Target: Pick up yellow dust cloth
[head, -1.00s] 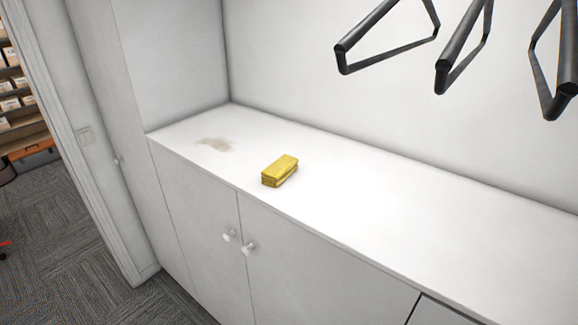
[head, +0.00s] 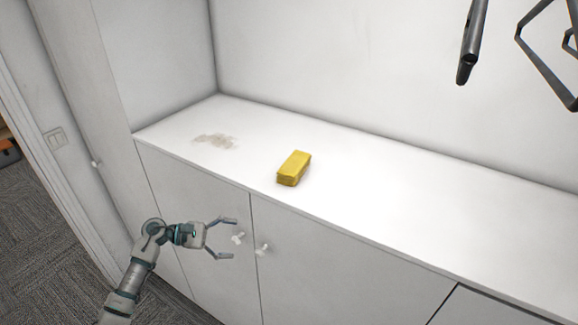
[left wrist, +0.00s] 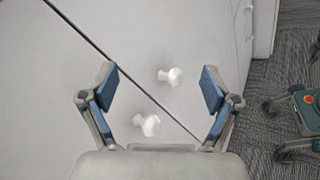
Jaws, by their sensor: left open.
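The yellow dust cloth (head: 294,168) is a folded block lying on the white counter (head: 380,205), near its front edge, in the head view. My left gripper (head: 234,238) is open and empty in front of the cabinet doors, below the counter top and to the left of the cloth. In the left wrist view my left gripper's fingers (left wrist: 158,90) are spread wide, with two white door knobs showing between them. The cloth is not in the left wrist view. My right gripper is not in view.
A brownish stain (head: 215,141) marks the counter left of the cloth. White knobs (head: 262,249) stick out from the cabinet doors near my left gripper. Dark hangers (head: 472,45) hang at the upper right. The counter right of the cloth is clear.

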